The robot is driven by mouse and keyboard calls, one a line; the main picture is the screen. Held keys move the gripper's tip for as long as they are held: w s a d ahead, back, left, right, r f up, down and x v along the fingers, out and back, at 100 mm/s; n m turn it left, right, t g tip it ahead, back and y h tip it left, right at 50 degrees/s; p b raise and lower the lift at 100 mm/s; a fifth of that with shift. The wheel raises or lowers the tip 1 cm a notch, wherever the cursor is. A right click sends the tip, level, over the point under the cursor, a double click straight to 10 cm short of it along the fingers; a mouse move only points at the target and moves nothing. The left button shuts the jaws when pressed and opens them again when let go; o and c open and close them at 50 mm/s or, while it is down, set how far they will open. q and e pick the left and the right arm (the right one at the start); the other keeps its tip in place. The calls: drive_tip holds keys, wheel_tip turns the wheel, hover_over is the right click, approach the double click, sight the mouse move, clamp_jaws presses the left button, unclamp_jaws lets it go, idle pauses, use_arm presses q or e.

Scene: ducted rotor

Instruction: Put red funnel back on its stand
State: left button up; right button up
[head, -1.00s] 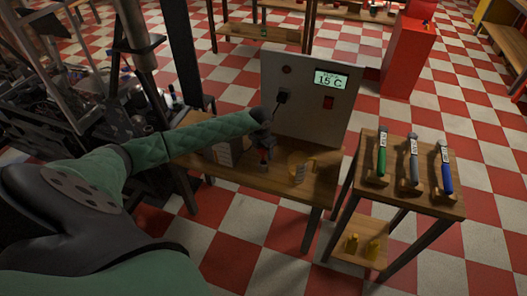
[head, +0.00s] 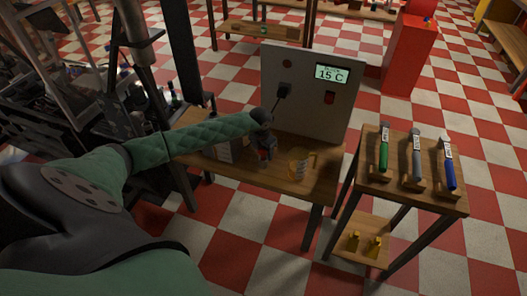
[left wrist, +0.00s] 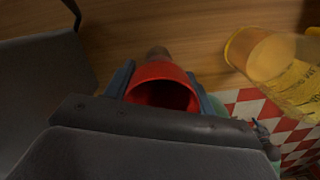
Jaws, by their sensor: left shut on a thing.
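The red funnel (left wrist: 165,92) is between the two fingers of my left gripper (left wrist: 158,80) in the left wrist view, its wide mouth towards the camera. The gripper is shut on it. In the head view my left gripper (head: 265,148) is over the wooden table (head: 225,171), in front of the grey panel, and only a small red part of the funnel (head: 263,154) shows. A small grey-brown piece (left wrist: 158,52) shows just beyond the funnel; I cannot tell whether it is the stand. My right gripper is not in view.
A yellow, see-through container (head: 299,165) stands right of my left gripper, close to it in the wrist view (left wrist: 275,62). The grey panel (head: 310,85) with a 15 C display stands behind. A side table (head: 376,178) with several handled tools is at right.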

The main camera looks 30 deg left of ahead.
use_arm(q)
drive_tip(key=shift+f+b, duration=0.9)
drive_tip(key=shift+f, duration=0.5)
drive_tip(key=o, duration=1.1)
drive_tip(key=shift+c, duration=0.2)
drive_tip(key=shift+r, duration=0.15)
drive_tip(key=shift+r, duration=0.3)
drive_tip(key=r, duration=0.2)
drive_tip(key=r+b, duration=0.1)
drive_tip(key=r, duration=0.1)
drive_tip(key=r+b, duration=0.1)
drive_tip(key=r, duration=0.2)
drive_tip(key=shift+s, duration=0.4)
